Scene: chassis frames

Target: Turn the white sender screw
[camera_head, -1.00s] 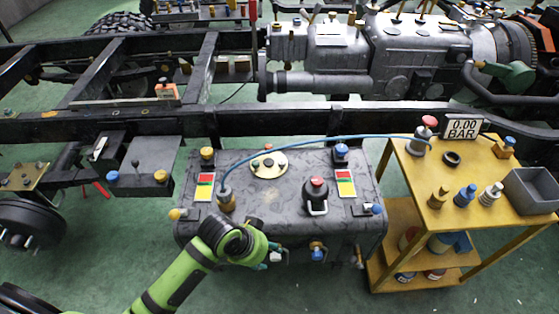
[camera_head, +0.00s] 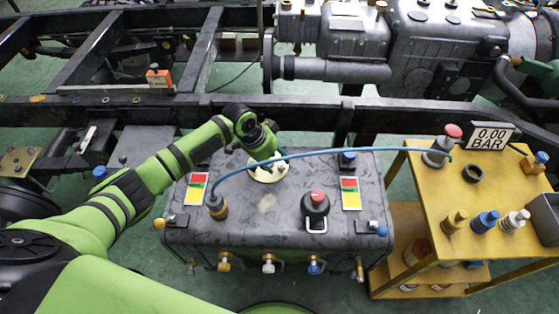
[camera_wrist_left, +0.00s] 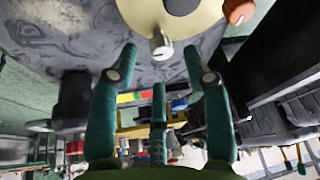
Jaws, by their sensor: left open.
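The cream sender disc (camera_head: 266,174) lies on top of the dark grey tank (camera_head: 265,222). My left gripper (camera_head: 271,163) is over this disc in the head view and hides part of it. In the left wrist view the disc (camera_wrist_left: 205,14) is at the top. A white screw (camera_wrist_left: 160,46) stands out from its edge, with a dark knob and an orange knob nearby. The teal fingers of my left gripper (camera_wrist_left: 160,62) are spread open. The screw lies between the fingertips in the picture, and no finger visibly touches it. My right gripper is not in view.
A blue hose (camera_head: 320,153) arches over the tank from a brass fitting to the yellow cart (camera_head: 410,210). A red-capped black fitting (camera_head: 316,207) stands right of the disc. The dark chassis rail (camera_head: 280,112) runs behind the tank.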

